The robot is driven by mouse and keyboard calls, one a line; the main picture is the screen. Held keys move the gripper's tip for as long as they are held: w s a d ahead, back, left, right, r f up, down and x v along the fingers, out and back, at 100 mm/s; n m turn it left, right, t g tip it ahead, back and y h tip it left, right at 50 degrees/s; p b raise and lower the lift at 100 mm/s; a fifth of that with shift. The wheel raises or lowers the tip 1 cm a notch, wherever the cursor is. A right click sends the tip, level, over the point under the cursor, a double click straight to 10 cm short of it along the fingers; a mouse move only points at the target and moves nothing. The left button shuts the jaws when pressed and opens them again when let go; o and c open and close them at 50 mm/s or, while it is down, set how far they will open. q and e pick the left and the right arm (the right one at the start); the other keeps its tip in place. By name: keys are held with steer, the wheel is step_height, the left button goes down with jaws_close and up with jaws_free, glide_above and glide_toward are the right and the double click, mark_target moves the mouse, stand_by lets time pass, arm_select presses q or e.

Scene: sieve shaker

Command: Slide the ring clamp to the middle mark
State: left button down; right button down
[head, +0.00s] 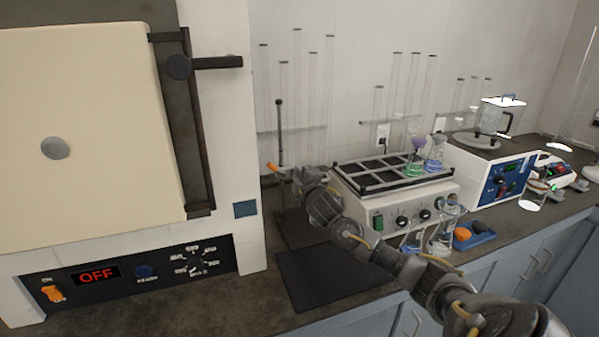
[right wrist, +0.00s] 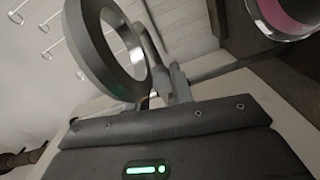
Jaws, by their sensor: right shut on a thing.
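The upright rod of a stand (head: 280,135) rises beside the large oven in the head view. My right gripper (head: 291,174) is at the rod, partway up, and hides part of it. A small orange piece (head: 271,166) shows next to the rod at gripper height; I cannot tell whether it is a mark or part of the clamp. In the right wrist view, the grey ring of the ring clamp (right wrist: 78,40) stands just beyond my right gripper's fingers (right wrist: 166,88), which are shut on the clamp's stem. My left gripper is out of view.
The oven (head: 90,130) fills the left side. A dark mat (head: 325,278) lies on the counter in front. A white shaker (head: 400,205) with flasks stands right of the rod, close to my right arm. Glass tubes (head: 328,80) stand behind.

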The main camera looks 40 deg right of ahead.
steer(key=shift+r, duration=0.25)
steer(key=c, duration=1.6)
jaws_free()
steer(key=o, duration=0.4)
arm_select(q)
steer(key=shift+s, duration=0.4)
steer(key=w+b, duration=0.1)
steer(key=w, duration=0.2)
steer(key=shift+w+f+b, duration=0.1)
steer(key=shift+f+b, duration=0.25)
steer(key=shift+b, duration=0.05)
arm_select(e)
steer(key=v, duration=1.1)
steer(key=shift+w, duration=0.1)
